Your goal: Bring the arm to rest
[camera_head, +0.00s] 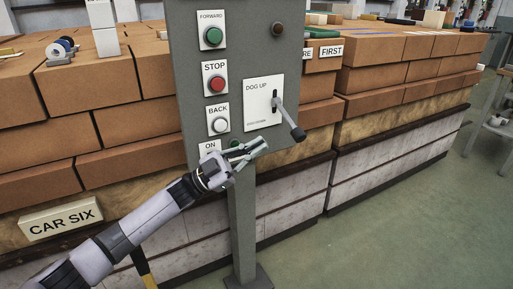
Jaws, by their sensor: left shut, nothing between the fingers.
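My left arm comes in from the lower left, and its gripper (262,147) is in front of the lower part of a grey control panel (187,75). The fingers are shut with nothing between them. They point right, below and left of the lever (289,119) on the "DOG UP" plate (258,97). The gripper hides part of the "ON" button area (210,148). I cannot tell whether it touches the panel. My right gripper is not in view.
The panel stands on a grey post (243,225). It carries a green FORWARD button (213,36), red STOP button (217,84) and white BACK button (220,125). Brick stacks (105,100) fill the back, with a "CAR SIX" sign (60,219).

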